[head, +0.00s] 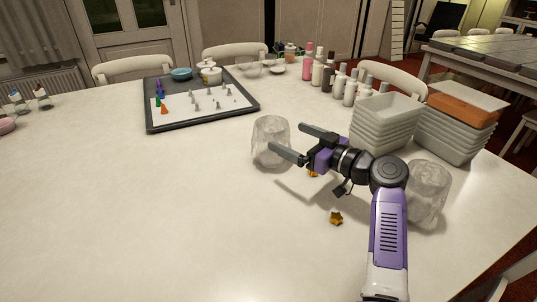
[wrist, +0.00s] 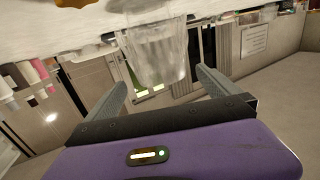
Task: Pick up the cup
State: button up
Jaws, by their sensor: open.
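A clear, empty-looking cup (head: 268,134) stands on the table just beyond my gripper. My gripper (head: 286,137) is open, with one finger tip in front of the cup's lower right side and the other to its right. In the wrist view the clear cup (wrist: 157,47) shows upside down, ahead of and between the two finger tips of my gripper (wrist: 160,78). Nothing is held. I cannot tell whether a finger touches the cup. A second clear cup (head: 430,190) stands at the right, partly behind my arm.
Small orange star-like pieces (head: 336,218) lie near my arm. Stacked grey containers (head: 383,125) and several bottles (head: 345,85) stand at the back right. A black-rimmed tray (head: 203,122) with small cones lies at the back left.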

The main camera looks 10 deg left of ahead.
aim_at(261, 124)
jog(key=shift+b+x, duration=0.5)
jog(key=shift+x, duration=3.3)
jog(key=c, duration=2.1)
